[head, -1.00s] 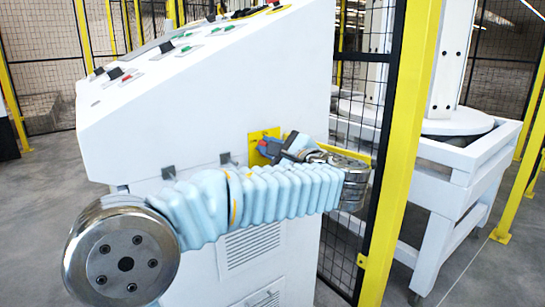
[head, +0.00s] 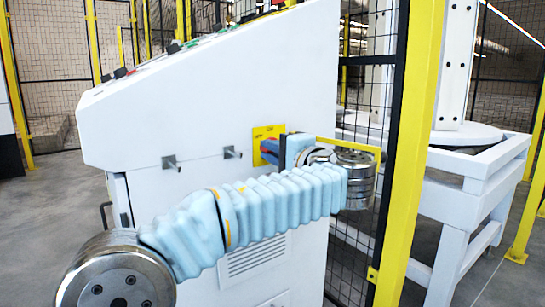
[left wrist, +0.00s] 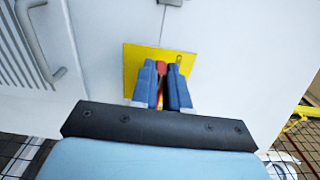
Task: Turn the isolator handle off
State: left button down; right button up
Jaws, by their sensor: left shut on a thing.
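The isolator's yellow plate (head: 262,133) is on the side of the white control cabinet. It also shows in the left wrist view (left wrist: 134,68). The red isolator handle (left wrist: 161,68) shows as a small red part between the two blue fingers. My left gripper (left wrist: 167,75) is shut on the handle in front of the plate. In the head view, my left gripper (head: 271,152) is at the plate, and my wrist and arm hide most of the handle. My right gripper is in neither view.
The white cabinet (head: 150,130) has two small latches (head: 169,162) left of the plate. A yellow fence post (head: 412,150) and black mesh stand close to the right of my arm. A white machine frame (head: 455,190) is beyond the fence.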

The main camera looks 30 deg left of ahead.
pick_arm(q)
jog(key=shift+a+n, duration=0.15)
jog(key=shift+n, duration=0.15)
jog(key=c, duration=1.1)
grip_release()
jog(key=shift+c, duration=0.2)
jog(key=shift+f, duration=0.1)
jog(key=v, duration=1.3)
jog(key=shift+d+p, duration=0.4)
